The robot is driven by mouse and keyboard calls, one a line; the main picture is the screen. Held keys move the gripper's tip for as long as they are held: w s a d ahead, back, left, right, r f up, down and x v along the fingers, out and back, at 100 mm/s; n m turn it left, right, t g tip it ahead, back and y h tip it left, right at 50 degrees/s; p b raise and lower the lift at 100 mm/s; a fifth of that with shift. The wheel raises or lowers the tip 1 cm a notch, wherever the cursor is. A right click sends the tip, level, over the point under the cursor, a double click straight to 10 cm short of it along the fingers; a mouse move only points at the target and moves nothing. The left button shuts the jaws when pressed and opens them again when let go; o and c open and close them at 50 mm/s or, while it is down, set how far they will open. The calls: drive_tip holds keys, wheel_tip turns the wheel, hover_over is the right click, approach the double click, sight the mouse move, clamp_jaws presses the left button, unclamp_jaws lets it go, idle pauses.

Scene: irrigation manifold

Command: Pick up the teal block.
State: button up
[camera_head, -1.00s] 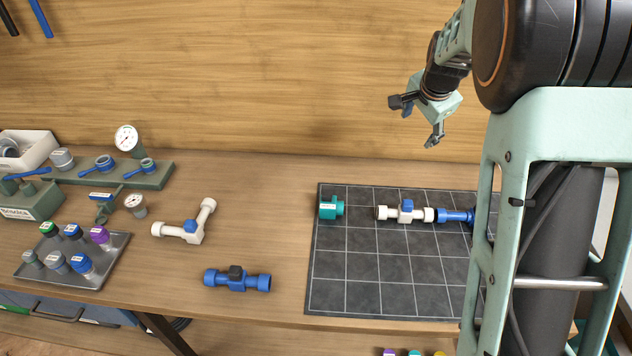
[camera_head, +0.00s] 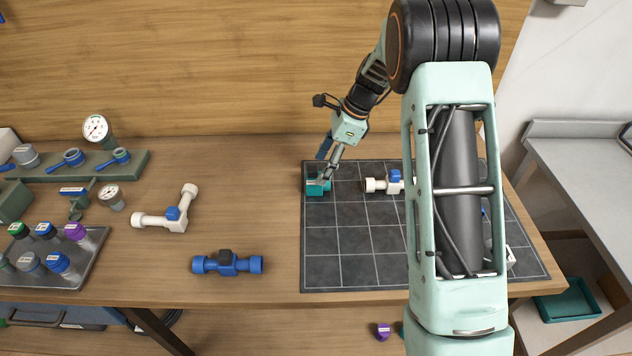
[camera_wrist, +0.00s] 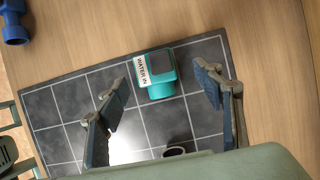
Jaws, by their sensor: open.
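The teal block (camera_head: 317,187) lies near the back left corner of the dark gridded mat (camera_head: 330,272). In the wrist view the teal block (camera_wrist: 157,77) shows a white label reading "WATER IN" and a dark grey top face. My gripper (camera_head: 322,171) is over the block in the head view, and its fingers hide part of it. In the wrist view my gripper (camera_wrist: 164,92) is open, with one finger on each side of the block and clear gaps to both. The block lies a little beyond the fingertips in that picture. Nothing is held.
A white fitting with a blue valve (camera_head: 384,184) lies right of the block on the mat, partly behind my arm. A blue valve (camera_head: 227,263) and a white elbow fitting (camera_head: 172,216) lie left of the mat. A tray of bottles (camera_head: 90,262) stands farther left.

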sight(316, 177)
drive_tip(key=x, duration=0.4)
drive_tip(key=shift+s+d+p, duration=0.1)
drive_tip(key=shift+s+p, duration=0.2)
drive_tip(key=shift+s, duration=0.05)
drive_tip(key=shift+a+f, duration=0.2)
drive_tip(key=shift+f, duration=0.3)
drive_tip(key=shift+w+r, duration=0.1)
clamp_jaws()
